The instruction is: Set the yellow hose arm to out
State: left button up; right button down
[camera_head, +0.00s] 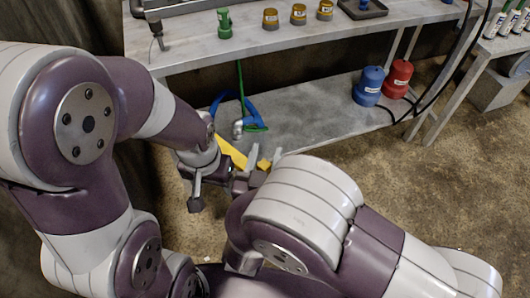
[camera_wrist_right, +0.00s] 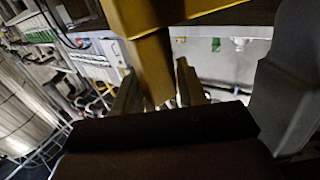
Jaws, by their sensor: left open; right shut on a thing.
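The yellow hose arm (camera_head: 231,152) shows in the head view as a short slanted bar below the bench's lower shelf, partly hidden by my arms. In the right wrist view its yellow bar (camera_wrist_right: 185,14) crosses the top, and a yellow part (camera_wrist_right: 153,66) hangs down between the fingers. My right gripper (camera_head: 265,159) is shut on this yellow part; the fingers (camera_wrist_right: 160,90) stand on either side of it. My left gripper (camera_head: 203,188) is open, left of the yellow arm, and appears empty. Its fingers are partly hidden.
A metal bench (camera_head: 320,35) carries a green container (camera_head: 224,24) and several amber ones. Its lower shelf (camera_head: 310,105) holds a blue container (camera_head: 368,86) and a red one (camera_head: 398,78). Blue and green hoses (camera_head: 253,108) hang near the yellow arm. The floor at right (camera_head: 440,180) is clear.

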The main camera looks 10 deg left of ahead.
jog(key=shift+d+f, duration=0.3)
jog(key=shift+d, duration=0.1)
jog(key=c, duration=0.9)
grip_release()
jog(key=shift+s+d+r, duration=0.15)
jog(key=shift+s+d, duration=0.05)
jog(key=shift+d, duration=0.05)
jog(key=shift+a, duration=0.1)
jog(key=shift+r, duration=0.1)
